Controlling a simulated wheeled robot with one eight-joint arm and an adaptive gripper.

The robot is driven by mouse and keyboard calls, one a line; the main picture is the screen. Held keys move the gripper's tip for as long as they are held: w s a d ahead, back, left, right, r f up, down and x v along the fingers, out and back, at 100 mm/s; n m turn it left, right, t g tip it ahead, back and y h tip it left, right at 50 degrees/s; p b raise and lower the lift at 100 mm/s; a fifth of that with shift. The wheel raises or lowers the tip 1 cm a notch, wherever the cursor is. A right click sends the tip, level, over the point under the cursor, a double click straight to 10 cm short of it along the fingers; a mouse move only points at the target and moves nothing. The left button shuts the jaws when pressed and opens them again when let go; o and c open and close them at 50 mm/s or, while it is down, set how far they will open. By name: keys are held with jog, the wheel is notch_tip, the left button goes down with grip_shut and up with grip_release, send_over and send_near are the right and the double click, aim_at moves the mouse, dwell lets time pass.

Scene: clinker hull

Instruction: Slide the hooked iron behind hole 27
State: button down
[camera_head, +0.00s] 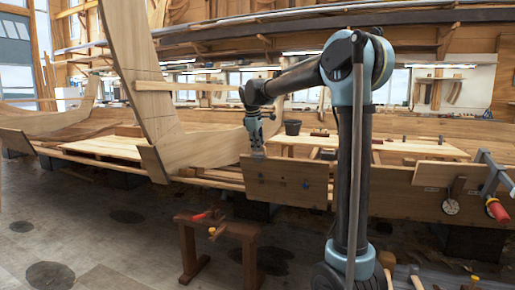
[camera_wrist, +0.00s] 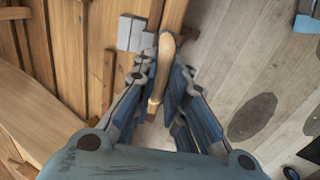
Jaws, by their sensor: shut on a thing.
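In the wrist view my gripper (camera_wrist: 161,80) is closed around a pale wooden handle (camera_wrist: 165,48), which lies lengthwise between its two blue fingers. I take this handle to be part of the hooked iron; its hook cannot be made out. In the head view my gripper (camera_head: 256,138) points down just above the top edge of a hull plank (camera_head: 285,172), near its left end. A small grey piece shows under the fingers there. Small dark and blue marks dot the plank's face, but no hole number is readable, so hole 27 cannot be told apart.
Grey blocks (camera_wrist: 135,33) sit beside the handle in the wrist view. A low wooden bench (camera_head: 218,228) with a red-handled tool (camera_head: 205,215) stands in front of the hull. A clamp with a red handle (camera_head: 497,210) is at right. A tall curved timber (camera_head: 150,90) rises left of my gripper.

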jog(key=shift+s+d, duration=0.3)
jog(key=shift+d, duration=0.6)
jog(key=shift+s+d, duration=0.25)
jog(key=shift+d, duration=0.6)
jog(key=shift+s+d, duration=0.3)
jog(key=shift+d, duration=0.6)
jog(key=shift+s+d, duration=0.25)
jog(key=shift+d, duration=0.6)
jog(key=shift+s+d, duration=0.3)
jog(key=shift+d, duration=0.6)
jog(key=shift+s+d, duration=0.25)
jog(key=shift+d, duration=0.6)
jog(key=shift+s+d, duration=0.3)
jog(key=shift+d, duration=0.55)
jog(key=shift+s+d, duration=0.25)
jog(key=shift+d, duration=0.65)
jog(key=shift+s+d, duration=0.3)
jog(key=shift+d, duration=0.55)
jog(key=shift+s+d+r, duration=0.1)
jog(key=shift+s+d, duration=0.15)
jog(key=shift+d, duration=0.65)
jog(key=shift+s+d+f, duration=0.1)
jog(key=shift+s+d, duration=0.2)
jog(key=shift+d, duration=0.55)
jog(key=shift+s+d+r, duration=0.1)
jog(key=shift+s+d, duration=0.15)
jog(key=shift+d, duration=0.65)
